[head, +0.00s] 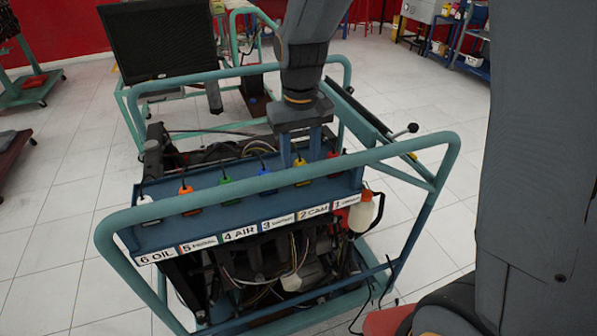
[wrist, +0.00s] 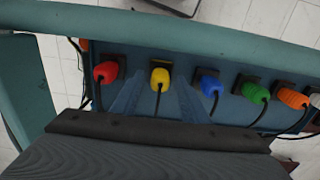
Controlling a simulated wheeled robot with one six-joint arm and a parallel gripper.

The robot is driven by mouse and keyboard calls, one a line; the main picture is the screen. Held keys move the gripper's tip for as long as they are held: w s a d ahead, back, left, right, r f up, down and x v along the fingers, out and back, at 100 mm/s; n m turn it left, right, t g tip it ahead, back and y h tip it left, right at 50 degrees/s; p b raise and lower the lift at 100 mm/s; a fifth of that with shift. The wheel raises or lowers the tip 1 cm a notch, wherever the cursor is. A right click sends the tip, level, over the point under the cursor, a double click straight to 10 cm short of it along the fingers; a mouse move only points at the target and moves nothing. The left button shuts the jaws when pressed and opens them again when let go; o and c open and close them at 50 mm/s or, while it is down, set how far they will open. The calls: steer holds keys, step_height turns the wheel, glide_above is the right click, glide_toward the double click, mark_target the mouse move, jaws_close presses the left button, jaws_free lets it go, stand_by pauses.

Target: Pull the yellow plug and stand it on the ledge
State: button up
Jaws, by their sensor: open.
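The yellow plug (head: 300,162) sits in its socket on the blue panel of the engine stand, near the "2 CAM" label. It also shows in the wrist view (wrist: 160,79), with a dark cable running from it. My gripper (head: 301,152) is open above the panel, with its blue fingers pointing down. In the wrist view the fingers reach to either side of the yellow plug and appear apart from it. The blue ledge (head: 206,231) runs along the panel, above the label strip. Part of the yellow plug's surroundings is hidden by the fingers in the head view.
A red plug (wrist: 106,71) and a blue plug (wrist: 209,84) flank the yellow one. Green (wrist: 255,92) and orange (wrist: 293,98) plugs follow along the row. A teal tube rail (head: 290,177) crosses in front. A white bottle (head: 363,213) hangs at the right end.

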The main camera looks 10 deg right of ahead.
mark_target(300, 161)
steer(key=shift+f, duration=0.7)
steer(key=shift+p, duration=0.5)
stand_by(0.8)
jaws_close()
steer(key=shift+r, duration=0.2)
steer(key=shift+r+p, duration=2.8)
steer(key=shift+r, duration=0.05)
